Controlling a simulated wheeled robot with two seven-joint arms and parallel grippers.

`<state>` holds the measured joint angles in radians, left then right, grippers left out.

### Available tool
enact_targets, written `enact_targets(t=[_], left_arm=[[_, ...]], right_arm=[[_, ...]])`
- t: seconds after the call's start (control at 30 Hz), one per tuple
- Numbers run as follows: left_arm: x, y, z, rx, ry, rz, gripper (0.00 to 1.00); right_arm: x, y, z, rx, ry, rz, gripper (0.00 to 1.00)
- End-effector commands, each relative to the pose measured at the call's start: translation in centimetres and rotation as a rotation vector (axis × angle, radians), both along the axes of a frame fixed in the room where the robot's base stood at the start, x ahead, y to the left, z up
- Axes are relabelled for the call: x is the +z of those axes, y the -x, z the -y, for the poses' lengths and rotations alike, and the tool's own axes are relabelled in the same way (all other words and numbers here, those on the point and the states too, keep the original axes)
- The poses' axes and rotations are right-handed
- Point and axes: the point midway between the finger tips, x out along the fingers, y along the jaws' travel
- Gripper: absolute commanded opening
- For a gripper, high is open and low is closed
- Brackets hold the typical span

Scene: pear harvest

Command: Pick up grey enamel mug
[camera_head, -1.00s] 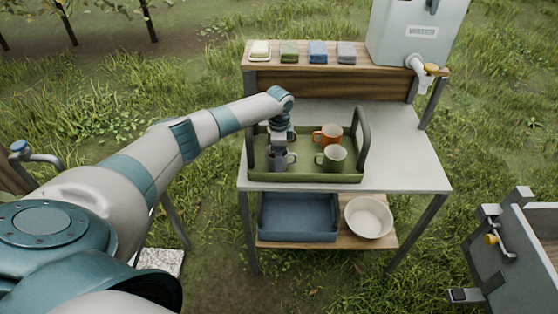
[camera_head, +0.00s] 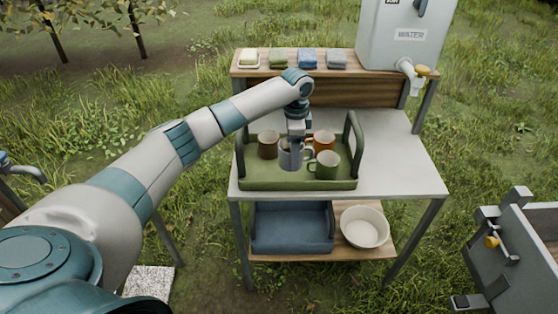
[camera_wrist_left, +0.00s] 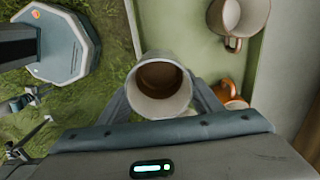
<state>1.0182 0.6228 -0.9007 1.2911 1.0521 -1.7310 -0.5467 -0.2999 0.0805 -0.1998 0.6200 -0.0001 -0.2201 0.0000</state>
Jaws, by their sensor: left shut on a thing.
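The grey enamel mug (camera_head: 289,156) is upright in my left gripper (camera_head: 295,137), in the olive tray area. The gripper is shut on it from above and hides part of its rim. In the left wrist view the mug (camera_wrist_left: 160,84) sits between the two fingers, open end facing the camera, its inside dark brown. It seems raised off the tray floor, but the gap is hard to judge. My right gripper is not in view.
The tray's upright handle (camera_head: 357,143) stands right of the mugs. The table (camera_head: 397,165) is clear right of the tray. Folded cloths (camera_head: 308,59) and a water container (camera_head: 400,35) are on the back shelf. A blue bin (camera_head: 292,230) and a white bowl (camera_head: 364,227) are below.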

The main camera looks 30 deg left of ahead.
Motion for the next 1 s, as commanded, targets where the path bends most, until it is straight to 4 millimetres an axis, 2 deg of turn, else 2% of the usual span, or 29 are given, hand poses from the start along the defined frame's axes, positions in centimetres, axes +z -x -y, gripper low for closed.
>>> enact_targets(t=[0.1, 0.3, 1.0], left_arm=[[0.9, -0.2, 1.8, -0.002, 0.001, 0.003, 0.33], [2.0, -0.4, 3.4, 0.000, 0.000, 0.001, 0.33], [2.2, -0.4, 3.7, 0.000, 0.000, 0.000, 0.33]], right_arm=[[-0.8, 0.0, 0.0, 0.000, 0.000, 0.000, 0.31], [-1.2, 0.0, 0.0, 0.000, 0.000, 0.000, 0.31], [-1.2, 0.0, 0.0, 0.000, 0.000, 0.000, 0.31]])
